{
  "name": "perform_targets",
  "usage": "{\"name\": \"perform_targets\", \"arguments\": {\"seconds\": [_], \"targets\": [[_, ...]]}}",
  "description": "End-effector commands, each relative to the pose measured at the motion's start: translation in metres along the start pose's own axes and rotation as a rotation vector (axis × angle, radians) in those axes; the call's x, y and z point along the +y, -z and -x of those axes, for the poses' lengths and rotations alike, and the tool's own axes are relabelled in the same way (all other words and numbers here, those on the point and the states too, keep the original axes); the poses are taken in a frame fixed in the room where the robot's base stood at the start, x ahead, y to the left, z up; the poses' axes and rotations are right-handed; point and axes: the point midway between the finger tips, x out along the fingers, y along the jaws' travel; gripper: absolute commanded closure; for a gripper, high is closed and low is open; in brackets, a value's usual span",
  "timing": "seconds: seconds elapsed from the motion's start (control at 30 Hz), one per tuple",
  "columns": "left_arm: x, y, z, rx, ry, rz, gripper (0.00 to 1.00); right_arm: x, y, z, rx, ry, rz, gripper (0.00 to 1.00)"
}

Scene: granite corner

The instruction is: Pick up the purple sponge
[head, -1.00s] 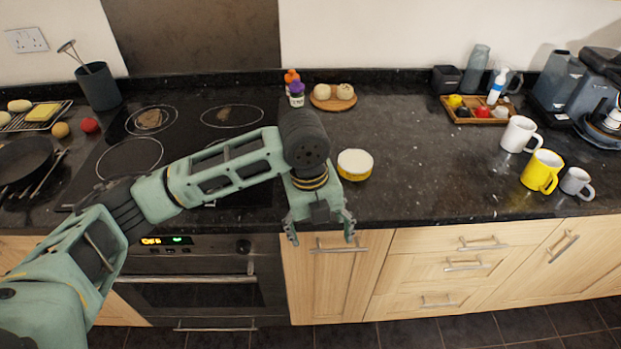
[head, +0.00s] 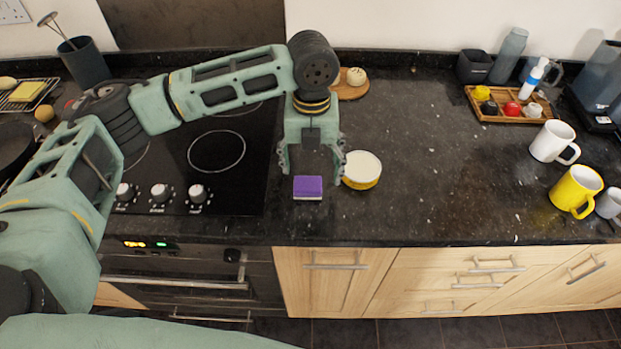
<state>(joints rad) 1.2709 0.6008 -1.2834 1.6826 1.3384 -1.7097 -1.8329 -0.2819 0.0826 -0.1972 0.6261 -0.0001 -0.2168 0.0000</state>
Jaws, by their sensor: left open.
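The purple sponge (head: 308,187) lies on the dark granite counter, just right of the hob. It is a small block with a purple top and a pale lower edge. My left gripper (head: 311,178) is open, its fingers pointing down on either side of the sponge's far end in the picture. Nothing is held between the fingers. I cannot tell how high the fingertips are above the counter. My right gripper is not in view.
A round yellow-and-white tub (head: 362,170) stands close to the right finger. A round wooden board (head: 350,91) is behind the gripper. The black hob (head: 225,175) is to the left. Mugs, including a yellow mug (head: 575,191), stand far right. The middle counter is clear.

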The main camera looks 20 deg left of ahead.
Motion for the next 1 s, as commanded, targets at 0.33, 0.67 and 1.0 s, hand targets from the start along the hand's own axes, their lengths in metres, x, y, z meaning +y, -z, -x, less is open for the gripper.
{"name": "perform_targets", "arguments": {"seconds": [0.33,0.67,1.0], "targets": [[0.007,-0.004,-0.046,0.001,-0.001,0.001,0.27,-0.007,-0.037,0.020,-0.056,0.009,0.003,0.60],[0.007,-0.004,-0.058,-0.002,0.000,0.000,0.27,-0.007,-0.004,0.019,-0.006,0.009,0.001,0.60],[0.007,-0.004,-0.058,-0.003,0.000,0.000,0.54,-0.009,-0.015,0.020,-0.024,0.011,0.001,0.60]]}}
